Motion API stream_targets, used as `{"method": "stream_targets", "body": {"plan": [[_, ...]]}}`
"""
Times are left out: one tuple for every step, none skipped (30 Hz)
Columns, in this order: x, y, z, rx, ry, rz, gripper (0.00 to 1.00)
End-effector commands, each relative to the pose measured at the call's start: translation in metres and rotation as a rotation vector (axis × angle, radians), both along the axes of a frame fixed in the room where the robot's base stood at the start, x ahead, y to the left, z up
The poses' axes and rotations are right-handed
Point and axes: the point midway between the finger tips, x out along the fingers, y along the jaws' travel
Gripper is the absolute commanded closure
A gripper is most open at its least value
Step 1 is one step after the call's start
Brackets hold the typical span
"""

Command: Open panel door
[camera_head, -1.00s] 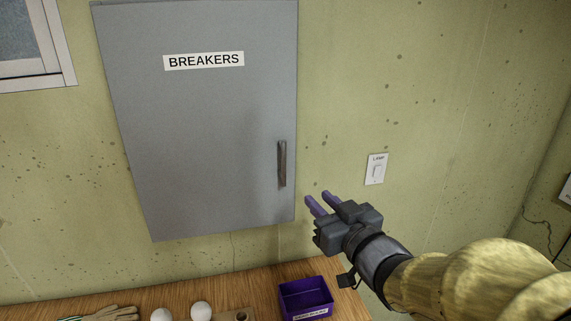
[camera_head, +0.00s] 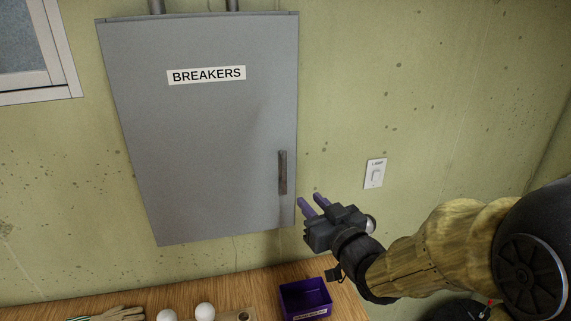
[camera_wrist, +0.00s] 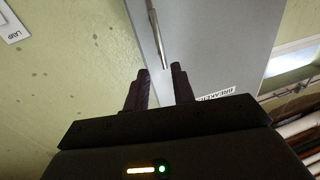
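The grey breaker panel door (camera_head: 205,130) is shut on the wall, with a "BREAKERS" label (camera_head: 206,75) near its top. Its vertical bar handle (camera_head: 282,173) is at the door's lower right. My gripper (camera_head: 311,202), with purple fingers, is just right of and below the handle, apart from it and empty. In the wrist view the two fingers (camera_wrist: 160,88) stand apart, pointing toward the door (camera_wrist: 205,50), and the handle (camera_wrist: 157,35) lies ahead of them.
A wooden bench (camera_head: 255,285) runs below the panel, with a purple bin (camera_head: 305,298), white round objects (camera_head: 204,312) and gloves (camera_head: 118,314). A light switch (camera_head: 375,174) is on the wall at right. A window (camera_head: 32,50) is at upper left.

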Motion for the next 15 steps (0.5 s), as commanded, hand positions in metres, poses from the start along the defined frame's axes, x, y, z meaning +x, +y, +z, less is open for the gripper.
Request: {"method": "stream_targets", "body": {"plan": [[0.004,0.002,0.003,0.003,0.003,0.002,0.75],[0.006,0.003,0.003,0.003,0.003,0.003,0.75],[0.009,0.004,0.003,0.004,0.002,0.002,0.75],[0.011,0.005,0.003,0.004,0.002,0.002,0.75],[0.013,0.006,0.003,0.004,0.003,0.002,0.75],[0.016,0.008,0.003,0.003,0.003,0.001,0.75],[0.018,0.009,0.003,0.004,0.003,-0.001,0.75],[0.02,0.01,0.003,0.003,0.003,-0.001,0.75],[0.022,0.012,0.002,0.003,0.004,-0.001,0.75],[0.026,0.013,0.002,0.004,0.002,-0.001,0.75],[0.03,0.015,0.001,0.003,0.001,-0.001,0.75],[0.035,0.018,0.001,0.003,0.001,0.0,0.75],[0.039,0.02,0.001,0.003,0.001,0.0,0.75],[0.042,0.022,0.001,0.003,0.001,-0.001,0.75],[0.047,0.024,0.001,0.003,0.001,-0.001,0.75]]}}
